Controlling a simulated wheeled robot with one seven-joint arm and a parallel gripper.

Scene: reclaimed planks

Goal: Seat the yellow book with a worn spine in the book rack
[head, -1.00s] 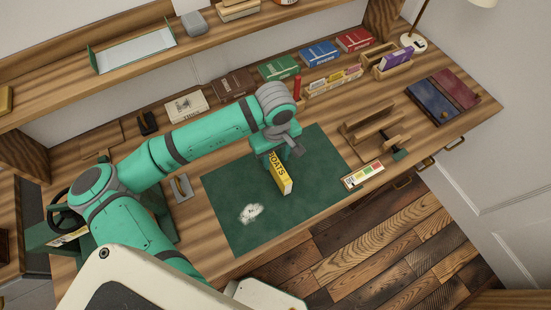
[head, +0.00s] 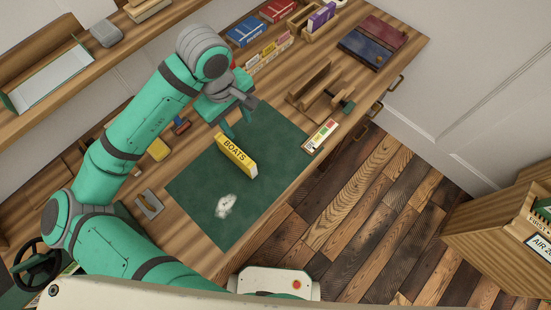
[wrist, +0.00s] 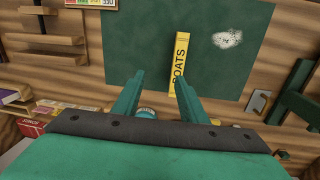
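The yellow book (head: 236,157), marked BOATS, is on the green mat (head: 195,185). Its lettered face also shows in the wrist view (wrist: 181,62). My gripper (head: 235,122) is above the mat, by the far end of the book. In the wrist view its two fingers (wrist: 159,75) are spread with nothing between them, and the book appears beyond the right finger tip. A wooden rack-like piece with upright boards (head: 312,84) stands right of the mat. A wooden holder with a purple book (head: 321,17) stands farther back. I cannot tell which is the book rack.
A card with coloured squares (head: 321,135) lies near the desk's front edge. Blue (head: 246,30) and red (head: 277,10) books and a row of small cards (head: 268,52) are at the back. A grey metal piece (head: 148,205) lies left of the mat.

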